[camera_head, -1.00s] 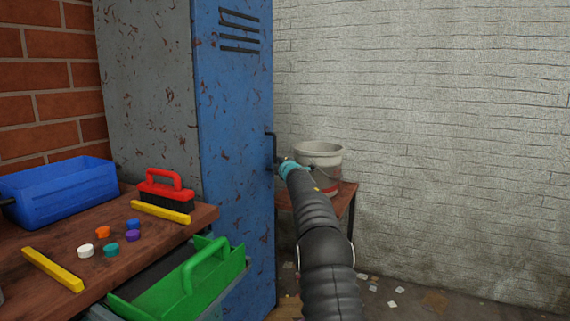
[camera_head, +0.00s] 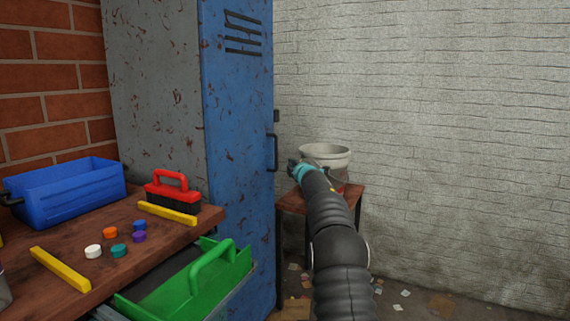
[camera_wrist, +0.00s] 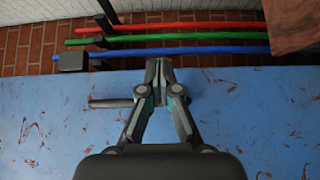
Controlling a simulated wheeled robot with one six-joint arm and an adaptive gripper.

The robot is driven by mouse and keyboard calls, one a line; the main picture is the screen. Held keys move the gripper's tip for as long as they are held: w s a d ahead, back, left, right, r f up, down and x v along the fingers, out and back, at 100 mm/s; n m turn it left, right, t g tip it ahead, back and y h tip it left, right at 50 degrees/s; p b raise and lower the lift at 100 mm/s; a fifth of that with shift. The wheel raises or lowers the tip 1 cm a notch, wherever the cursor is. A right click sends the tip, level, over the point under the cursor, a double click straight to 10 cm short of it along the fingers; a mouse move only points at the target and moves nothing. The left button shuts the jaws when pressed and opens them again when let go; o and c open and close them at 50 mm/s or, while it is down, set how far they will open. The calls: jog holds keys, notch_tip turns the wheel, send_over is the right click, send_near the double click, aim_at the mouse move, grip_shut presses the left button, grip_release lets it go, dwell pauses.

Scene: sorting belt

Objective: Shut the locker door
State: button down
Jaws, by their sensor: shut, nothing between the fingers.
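The locker (camera_head: 155,90) stands at left centre in the head view, with a rusty grey side and a blue door (camera_head: 235,120). The door looks in line with the locker body; I cannot tell whether a small gap is left. Its dark handle (camera_head: 273,152) is at the door's right edge. My gripper (camera_head: 293,168) is shut and empty, just right of the handle. In the wrist view the fingertips (camera_wrist: 160,72) are in front of the blue door face (camera_wrist: 50,125), beside the handle (camera_wrist: 108,102). They look apart from the handle; contact with the door is unclear.
A bucket (camera_head: 325,155) stands on a small wooden table (camera_head: 292,203) behind my gripper. A workbench (camera_head: 60,235) at left holds a blue bin (camera_head: 68,195), a red brush (camera_head: 172,190) and several caps. A green tray (camera_head: 190,285) juts out low before the locker.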

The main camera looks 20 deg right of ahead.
jog(key=s+d, duration=0.6)
jog(key=d, duration=0.2)
jog(key=s+d+f+m+g+h, duration=0.2)
jog(key=d+f+m, duration=0.15)
jog(key=f, duration=0.25)
jog(key=s+d+f+m+g+h, duration=0.2)
jog(key=s+f+m+g, duration=0.1)
jog(key=f+m, duration=0.15)
jog(key=s+a+f+m+g, duration=0.3)
jog(key=s+f+m+g, duration=0.15)
jog(key=s, duration=0.35)
jog(key=s+a+r+m+g+y, duration=0.1)
jog(key=s+a+m+y, duration=0.1)
jog(key=s+a, duration=1.8)
jog(key=s+a+r+m+g+y, duration=0.1)
jog(key=s+a+y, duration=0.3)
jog(key=s+a, duration=1.6)
jog(key=shift+s+a+r+m+g+y, duration=0.2)
jog(key=shift+s+m+g+y, duration=0.2)
jog(key=shift+s, duration=3.15)
